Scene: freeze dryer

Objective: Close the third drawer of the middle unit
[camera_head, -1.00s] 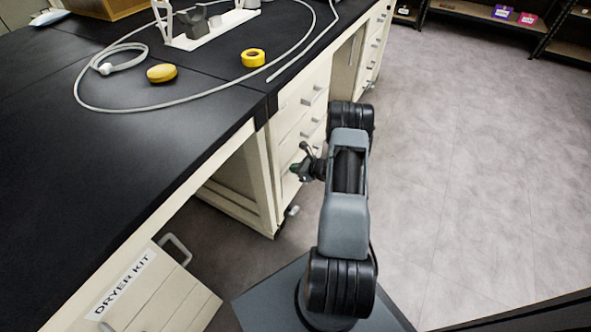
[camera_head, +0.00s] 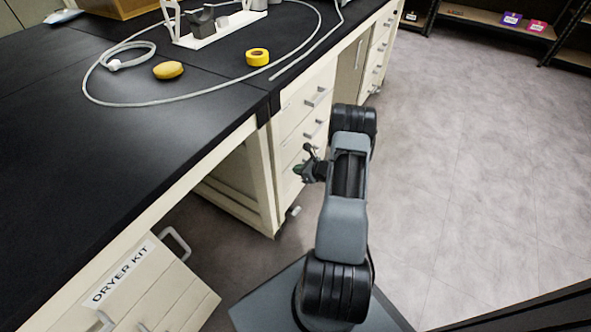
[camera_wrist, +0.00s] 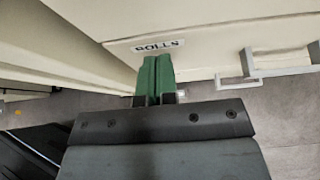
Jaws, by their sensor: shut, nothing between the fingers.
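The middle unit (camera_head: 286,125) is a cream drawer cabinet under the black bench. Its upper drawer fronts with grey handles look about flush. My gripper (camera_head: 298,170) is at its lower drawers and partly covers them, so I cannot tell how far the third drawer stands out. In the wrist view, my green fingers (camera_wrist: 154,62) are shut and empty. Their tips are at a cream drawer front (camera_wrist: 220,30) labelled BOLTS, which appears upside down. Its grey handle (camera_wrist: 262,72) is to the right of the fingers. I cannot tell whether the tips touch the front.
A drawer front labelled DRYER KIT (camera_head: 120,275) is at lower left, with a grey handle. The bench top (camera_head: 130,150) holds a white hose, yellow tape (camera_head: 257,57) and a yellow round object (camera_head: 168,70). The grey floor (camera_head: 470,170) to the right is clear.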

